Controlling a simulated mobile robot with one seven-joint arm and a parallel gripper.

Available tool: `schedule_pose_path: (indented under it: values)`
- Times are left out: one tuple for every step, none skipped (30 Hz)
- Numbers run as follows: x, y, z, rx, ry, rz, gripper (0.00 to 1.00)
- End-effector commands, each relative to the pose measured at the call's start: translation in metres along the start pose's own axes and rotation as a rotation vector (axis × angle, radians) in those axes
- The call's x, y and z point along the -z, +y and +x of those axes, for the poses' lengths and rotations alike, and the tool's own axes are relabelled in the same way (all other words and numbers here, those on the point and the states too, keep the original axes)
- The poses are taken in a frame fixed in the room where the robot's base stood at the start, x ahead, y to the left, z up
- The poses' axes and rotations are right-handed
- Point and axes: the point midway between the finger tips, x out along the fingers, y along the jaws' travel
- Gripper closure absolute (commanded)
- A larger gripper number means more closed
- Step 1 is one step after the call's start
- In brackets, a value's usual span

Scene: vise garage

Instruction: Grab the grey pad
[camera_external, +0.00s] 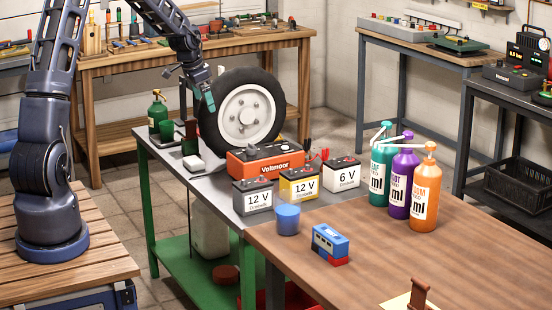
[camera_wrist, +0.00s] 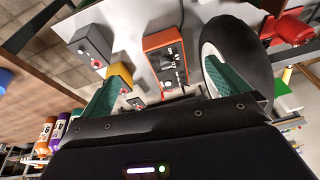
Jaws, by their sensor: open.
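No pad shows as plainly grey. The nearest match is a small pale grey-white block (camera_external: 193,163) lying on the metal bench top at the left of the tire in the external view; I cannot tell if it is the pad. My gripper (camera_external: 207,100) is above the bench, by the upper left of the tire, apart from the block. In the wrist view my gripper (camera_wrist: 170,92) has its two teal fingers spread wide, with nothing held between them. The pale block is not clearly seen in the wrist view.
The tire (camera_external: 243,112) stands upright beside my gripper. Coloured bottles (camera_external: 404,187) stand on the wooden table.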

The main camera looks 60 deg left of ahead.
Motion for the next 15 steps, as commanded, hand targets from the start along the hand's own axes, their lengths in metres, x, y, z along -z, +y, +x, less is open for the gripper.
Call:
schedule_pose_path:
  values:
    - [-0.005, -0.016, 0.016, -0.008, 0.002, -0.011, 0.0]
    - [-0.007, -0.024, 0.025, -0.012, 0.004, -0.013, 0.0]
    - [-0.009, -0.036, 0.035, -0.015, 0.01, -0.016, 0.0]
    - [-0.012, -0.044, 0.044, -0.018, 0.014, -0.02, 0.0]
    - [-0.015, -0.053, 0.053, -0.022, 0.017, -0.023, 0.0]
    - [-0.019, -0.064, 0.064, -0.025, 0.023, -0.028, 0.0]
    - [-0.022, -0.072, 0.072, -0.028, 0.028, -0.032, 0.0]
    - [-0.025, -0.08, 0.081, -0.031, 0.032, -0.035, 0.0]
    - [-0.031, -0.092, 0.092, -0.034, 0.039, -0.042, 0.0]
    - [-0.035, -0.1, 0.1, -0.036, 0.043, -0.046, 0.0]
    - [-0.039, -0.108, 0.108, -0.038, 0.049, -0.05, 0.0]
    - [-0.043, -0.117, 0.118, -0.04, 0.056, -0.056, 0.0]
    - [-0.048, -0.124, 0.126, -0.042, 0.061, -0.06, 0.0]
    - [-0.051, -0.13, 0.133, -0.044, 0.065, -0.063, 0.0]
    - [-0.056, -0.139, 0.14, -0.044, 0.072, -0.069, 0.0]
